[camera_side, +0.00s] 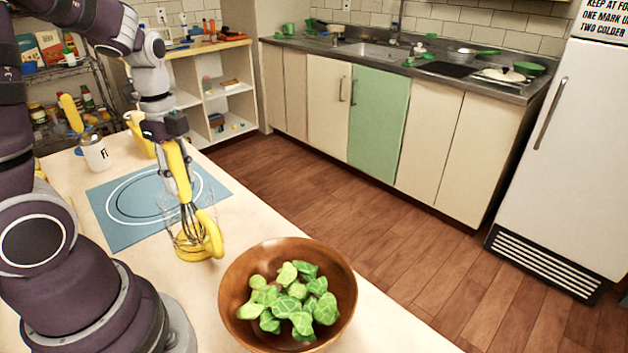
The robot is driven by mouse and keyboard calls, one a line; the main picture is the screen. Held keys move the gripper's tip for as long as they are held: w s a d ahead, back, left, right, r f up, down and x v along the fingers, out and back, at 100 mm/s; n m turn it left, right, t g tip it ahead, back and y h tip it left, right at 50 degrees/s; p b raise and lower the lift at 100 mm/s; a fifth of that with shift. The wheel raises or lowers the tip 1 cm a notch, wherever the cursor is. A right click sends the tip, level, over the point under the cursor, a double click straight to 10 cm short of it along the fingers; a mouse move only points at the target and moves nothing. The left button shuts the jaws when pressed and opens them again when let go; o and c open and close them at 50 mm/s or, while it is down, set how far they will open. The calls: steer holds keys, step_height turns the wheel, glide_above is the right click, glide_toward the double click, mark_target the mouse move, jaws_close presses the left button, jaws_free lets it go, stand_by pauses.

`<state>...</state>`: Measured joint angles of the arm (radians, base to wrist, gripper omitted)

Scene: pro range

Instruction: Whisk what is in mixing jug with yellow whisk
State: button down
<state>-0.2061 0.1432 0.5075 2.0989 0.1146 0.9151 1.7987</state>
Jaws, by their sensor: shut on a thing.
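The yellow whisk (177,172) is held by its handle in my gripper (168,138), which is shut on it above the table. The whisk points down, slightly tilted, and its dark wire end is inside the mixing jug (211,235). The jug is clear with a yellow base and a yellow handle on its right side. It stands on the table at the lower right edge of the blue mat. What the jug holds cannot be made out, and whether the wires touch its bottom is unclear.
A wooden bowl (237,275) of green leaves stands right of the jug, near the table edge. The blue mat (112,232) lies left of the jug. A white canister (95,152) and a yellow container (140,134) stand at the table's far end.

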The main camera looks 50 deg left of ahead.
steer(key=shift+s+d, duration=0.1)
steer(key=shift+s, duration=0.05)
stand_by(1.1)
